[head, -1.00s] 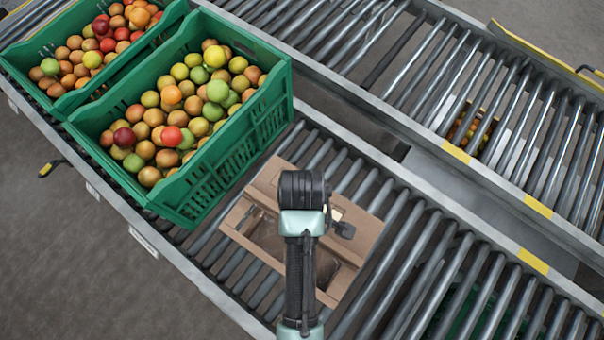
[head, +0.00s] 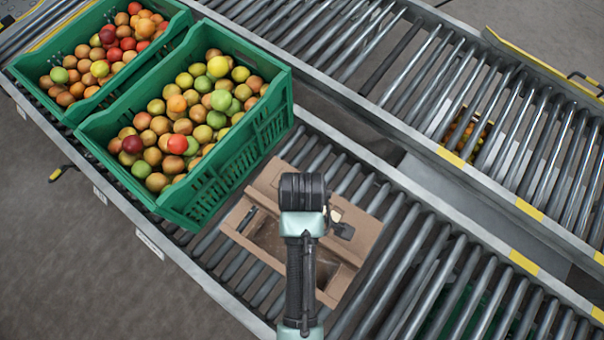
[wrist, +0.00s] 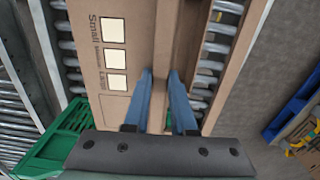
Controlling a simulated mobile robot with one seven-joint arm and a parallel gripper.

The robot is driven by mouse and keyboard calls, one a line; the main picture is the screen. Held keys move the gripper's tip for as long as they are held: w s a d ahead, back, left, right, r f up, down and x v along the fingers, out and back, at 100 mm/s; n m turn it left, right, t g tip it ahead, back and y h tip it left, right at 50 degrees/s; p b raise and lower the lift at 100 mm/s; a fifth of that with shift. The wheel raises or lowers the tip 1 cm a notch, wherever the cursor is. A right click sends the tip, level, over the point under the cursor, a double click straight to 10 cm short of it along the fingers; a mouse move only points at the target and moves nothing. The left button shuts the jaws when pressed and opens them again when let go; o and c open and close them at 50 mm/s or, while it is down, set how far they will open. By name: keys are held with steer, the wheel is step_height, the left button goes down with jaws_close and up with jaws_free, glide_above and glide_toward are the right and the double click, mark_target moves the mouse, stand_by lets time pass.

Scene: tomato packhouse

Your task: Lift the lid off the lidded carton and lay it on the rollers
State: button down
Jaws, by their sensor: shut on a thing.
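The brown cardboard carton (head: 268,182) shows in the head view over the near rollers, partly hidden by my arm. I cannot tell there where lid and carton part. A darker recess shows in its middle. In the wrist view, a cardboard panel (wrist: 88,80) printed "Small" with three pale squares lies left of my fingers. My gripper (wrist: 160,78) has its blue fingers on either side of a narrow cardboard strip and is shut on it. I take this to be the lid. How far it stands above the rollers is unclear.
Two green crates of tomatoes, the nearer (head: 235,150) and the farther (head: 160,45), stand close behind-left of the carton. The near rollers (head: 440,265) are free to the right. A second roller line (head: 400,50) runs parallel behind a metal rail.

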steer(key=shift+r+p, duration=1.2)
steer(key=shift+p, duration=0.15)
steer(key=shift+w, duration=0.1)
